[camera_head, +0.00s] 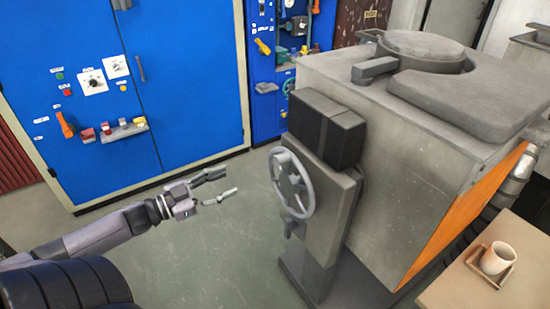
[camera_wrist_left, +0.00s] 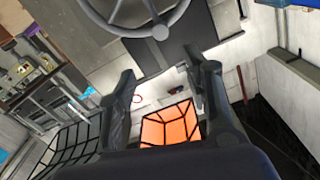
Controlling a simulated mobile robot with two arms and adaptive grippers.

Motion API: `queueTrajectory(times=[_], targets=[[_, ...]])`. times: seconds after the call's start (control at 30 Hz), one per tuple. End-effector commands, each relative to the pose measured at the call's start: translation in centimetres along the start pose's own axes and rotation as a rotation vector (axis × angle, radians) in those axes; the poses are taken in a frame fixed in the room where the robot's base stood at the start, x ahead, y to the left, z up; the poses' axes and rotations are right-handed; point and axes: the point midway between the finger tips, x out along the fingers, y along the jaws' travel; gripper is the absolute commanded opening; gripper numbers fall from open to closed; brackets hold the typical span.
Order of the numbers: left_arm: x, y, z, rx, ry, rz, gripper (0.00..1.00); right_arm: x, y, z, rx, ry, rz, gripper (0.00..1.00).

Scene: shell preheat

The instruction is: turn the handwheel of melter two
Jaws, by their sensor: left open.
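The grey handwheel (camera_head: 291,183) has a round rim and spokes and is mounted on a grey panel at the front of a large grey melter (camera_head: 400,120). I cannot read which melter it is. My left gripper (camera_head: 228,184) is open and empty, to the left of the handwheel and apart from it. In the left wrist view the handwheel (camera_wrist_left: 150,28) shows at the top, beyond the open fingers (camera_wrist_left: 160,88). Its upper part is cut off there. My right gripper is not in view.
A blue cabinet (camera_head: 180,85) with switches, knobs and a small shelf stands at the back left. A wooden table (camera_head: 455,290) with a white cup (camera_head: 497,258) is at the lower right. Grey floor (camera_head: 200,260) lies clear around my left gripper.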

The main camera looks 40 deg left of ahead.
Motion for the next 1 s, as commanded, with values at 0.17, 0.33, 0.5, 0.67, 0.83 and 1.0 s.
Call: queueTrajectory(times=[0.17,0.33,0.5,0.67,0.83,1.0], targets=[[2.0,-0.1,0.0,0.002,0.002,-0.002,0.46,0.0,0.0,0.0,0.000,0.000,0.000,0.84],[4.6,-0.2,0.0,0.002,0.002,-0.004,0.46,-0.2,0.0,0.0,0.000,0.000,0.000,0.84],[7.0,-0.2,0.1,0.001,0.000,-0.006,0.46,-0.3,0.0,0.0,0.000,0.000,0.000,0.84],[9.3,-0.2,0.1,0.002,0.000,-0.006,0.46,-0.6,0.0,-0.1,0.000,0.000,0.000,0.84],[11.7,-0.2,0.0,0.002,-0.001,-0.005,0.46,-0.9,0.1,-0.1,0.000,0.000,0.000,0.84],[14.0,-0.2,0.0,0.002,-0.001,-0.006,0.46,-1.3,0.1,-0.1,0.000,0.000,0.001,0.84]])
